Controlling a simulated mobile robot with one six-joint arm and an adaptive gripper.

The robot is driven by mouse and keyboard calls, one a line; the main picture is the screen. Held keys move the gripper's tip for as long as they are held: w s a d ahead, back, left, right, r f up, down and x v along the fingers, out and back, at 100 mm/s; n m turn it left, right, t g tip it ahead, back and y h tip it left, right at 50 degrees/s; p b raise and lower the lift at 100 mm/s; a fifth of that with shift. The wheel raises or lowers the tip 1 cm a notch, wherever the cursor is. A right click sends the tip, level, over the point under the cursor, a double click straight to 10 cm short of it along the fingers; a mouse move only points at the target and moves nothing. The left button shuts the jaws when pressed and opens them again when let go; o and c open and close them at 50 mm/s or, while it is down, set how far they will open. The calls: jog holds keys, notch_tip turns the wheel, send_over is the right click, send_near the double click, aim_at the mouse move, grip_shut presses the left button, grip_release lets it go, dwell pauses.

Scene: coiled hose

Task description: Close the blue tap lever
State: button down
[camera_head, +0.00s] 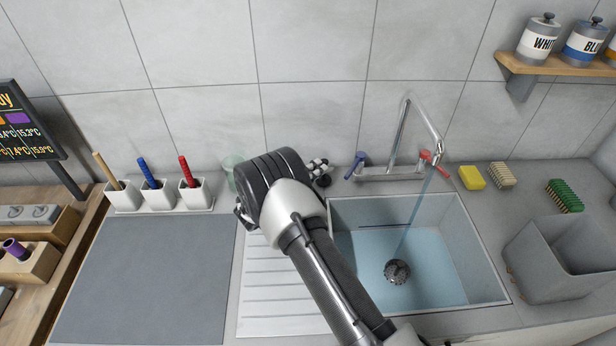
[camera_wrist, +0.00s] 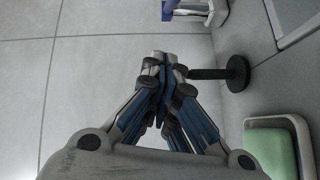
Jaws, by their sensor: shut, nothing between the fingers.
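The blue tap lever (camera_head: 355,164) stands at the left end of the chrome tap (camera_head: 390,173) behind the sink. Water runs from the tap's spout into the sink. My gripper (camera_head: 324,170) is just left of the blue lever, apart from it, partly hidden by my own wrist. In the wrist view my gripper (camera_wrist: 162,60) is shut and empty, its fingers together. The blue lever (camera_wrist: 170,9) shows at the top edge there, beyond the fingertips and cut off by the frame.
The red lever (camera_head: 431,157) is at the tap's right end. The sink basin (camera_head: 480,270) holds water. A black stand-like object (camera_wrist: 238,73) is close right of my fingers in the wrist view, and a green block in a white dish (camera_wrist: 298,125) is nearer. The tiled wall is close behind.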

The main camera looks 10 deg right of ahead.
jog(key=d, duration=0.3)
jog(key=s+d+f, duration=0.1)
jog(key=d, duration=0.1)
jog(key=shift+d+b, duration=0.3)
jog(key=shift+s+d+n+t+y+p, duration=0.35)
jog(key=shift+s+d+t+p, duration=0.1)
jog(key=shift+s, duration=0.15)
jog(key=shift+s+d+n+t+y+p, duration=0.25)
jog(key=shift+s+d+n+t+p, duration=0.1)
jog(key=shift+s+t+p, duration=0.15)
jog(key=shift+s+a, duration=0.15)
jog(key=shift+a, duration=0.05)
jog(key=v, duration=1.1)
jog(key=shift+s+a, duration=0.2)
jog(key=shift+a, duration=0.1)
